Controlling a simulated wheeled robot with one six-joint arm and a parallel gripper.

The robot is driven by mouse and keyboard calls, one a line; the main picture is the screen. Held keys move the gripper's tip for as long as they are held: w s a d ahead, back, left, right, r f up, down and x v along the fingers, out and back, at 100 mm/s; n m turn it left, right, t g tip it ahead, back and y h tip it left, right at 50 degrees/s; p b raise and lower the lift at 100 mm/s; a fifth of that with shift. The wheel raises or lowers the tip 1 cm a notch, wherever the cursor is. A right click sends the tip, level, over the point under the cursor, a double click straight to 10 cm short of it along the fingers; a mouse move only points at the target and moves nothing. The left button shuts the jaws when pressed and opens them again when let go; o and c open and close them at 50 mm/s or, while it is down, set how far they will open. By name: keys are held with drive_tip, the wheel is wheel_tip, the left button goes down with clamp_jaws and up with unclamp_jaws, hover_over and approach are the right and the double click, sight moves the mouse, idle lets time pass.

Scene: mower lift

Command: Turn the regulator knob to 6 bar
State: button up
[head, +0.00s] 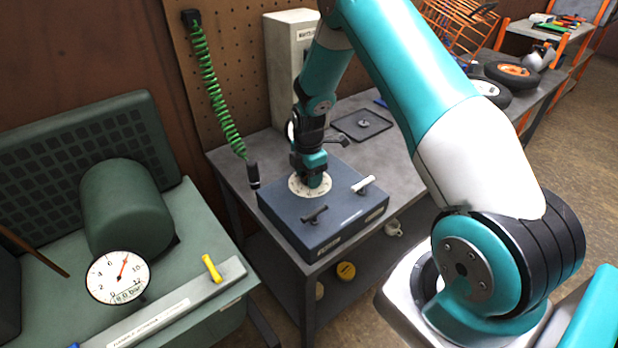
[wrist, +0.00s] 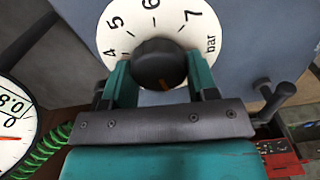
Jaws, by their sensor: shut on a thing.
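The regulator knob (wrist: 158,62) is black and round with an orange mark. It sits on a white dial (wrist: 128,28) marked 4, 5, 6, 7 and bar. The orange mark points down in the wrist view, away from the 6 at the top. My gripper (wrist: 160,72) is shut on the knob, one teal finger on each side, and hides the lower dial. In the head view my gripper (head: 314,180) stands over the dial (head: 296,188) on a dark blue box (head: 345,222) and hides the knob. A round gauge (head: 108,280) has a red needle pointing up, slightly right; its small readout looks like 8.0 bar.
A green coiled hose (head: 215,85) hangs at the left. A green tank (head: 125,210) and yellow-handled valve (head: 211,268) stand nearby. A grey cabinet (head: 283,65) rises behind.

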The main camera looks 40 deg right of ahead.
drive_tip(key=m+b, duration=0.1)
drive_tip(key=m, duration=0.3)
drive_tip(key=shift+w+m, duration=0.15)
drive_tip(key=shift+m, duration=0.15)
drive_tip(key=m+b, duration=0.1)
drive_tip(key=m, duration=0.4)
drive_tip(key=shift+w+d+b, duration=0.1)
drive_tip(key=shift+b, duration=0.2)
drive_tip(key=m+b, duration=0.1)
drive_tip(key=m, duration=0.4)
drive_tip(key=shift+d+m, duration=0.15)
drive_tip(key=shift+m, duration=0.25)
drive_tip(key=m, duration=0.4)
drive_tip(key=shift+m, duration=0.3)
drive_tip(key=m+b, duration=0.1)
drive_tip(key=m, duration=0.4)
drive_tip(key=shift+d, duration=0.2)
drive_tip(key=m, duration=0.5)
drive_tip(key=shift+r, duration=0.1)
drive_tip(key=m, duration=0.4)
drive_tip(key=shift+s+b, duration=0.2)
drive_tip(key=shift+b, duration=0.1)
drive_tip(key=m, duration=0.4)
drive_tip(key=shift+m, duration=0.3)
